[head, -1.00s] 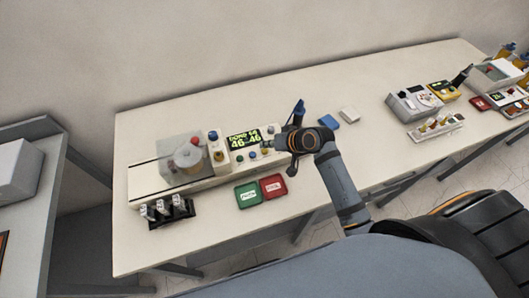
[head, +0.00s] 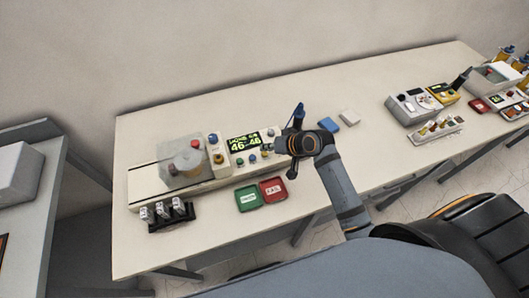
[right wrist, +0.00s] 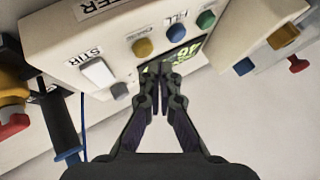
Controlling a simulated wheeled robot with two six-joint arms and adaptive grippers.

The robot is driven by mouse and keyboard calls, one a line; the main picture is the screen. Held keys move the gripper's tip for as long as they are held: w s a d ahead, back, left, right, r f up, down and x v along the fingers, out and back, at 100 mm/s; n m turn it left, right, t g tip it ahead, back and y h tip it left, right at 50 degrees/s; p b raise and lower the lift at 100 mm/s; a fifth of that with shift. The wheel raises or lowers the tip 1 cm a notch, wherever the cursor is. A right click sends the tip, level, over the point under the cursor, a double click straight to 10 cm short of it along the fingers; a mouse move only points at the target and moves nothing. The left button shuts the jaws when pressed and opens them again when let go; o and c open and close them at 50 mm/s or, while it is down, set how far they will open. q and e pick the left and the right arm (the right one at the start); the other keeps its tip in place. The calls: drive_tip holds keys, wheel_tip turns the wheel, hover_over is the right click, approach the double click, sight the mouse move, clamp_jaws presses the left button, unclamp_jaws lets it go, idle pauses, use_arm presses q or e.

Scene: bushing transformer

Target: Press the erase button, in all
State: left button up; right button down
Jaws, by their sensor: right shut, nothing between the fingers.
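The machine with the digital display (head: 252,142) stands on the long table; its readout shows 46 and 46. Small coloured buttons line its panel. In the right wrist view, the panel (right wrist: 90,30) shows a yellow button (right wrist: 142,47), a blue button (right wrist: 179,30), a green button (right wrist: 206,19), a grey button (right wrist: 119,90) and a white rocker switch (right wrist: 98,72). I can read no erase label. My right gripper (head: 288,144) is at the panel's right end. Its fingers are shut and empty, and the fingertips (right wrist: 157,70) overlap the display; contact cannot be told. My left gripper is not in view.
A green tray (head: 249,206) and a red tray (head: 273,198) lie in front of the machine. A black rack (head: 172,223) stands at front left. Blue (head: 328,125) and white (head: 349,117) blocks lie behind my right arm. Another device (head: 408,109) stands farther right.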

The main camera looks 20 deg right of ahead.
sight(267, 154)
drive_tip(key=shift+f, duration=0.15)
drive_tip(key=shift+f, duration=0.25)
drive_tip(key=shift+f, duration=0.5)
idle(1.0)
drive_tip(key=shift+r+p, duration=0.9)
drive_tip(key=shift+p, duration=0.05)
wheel_tip(267, 154, up, 3)
drive_tip(key=p, duration=0.3)
drive_tip(key=shift+r+p, duration=0.95)
drive_tip(key=shift+r, duration=0.15)
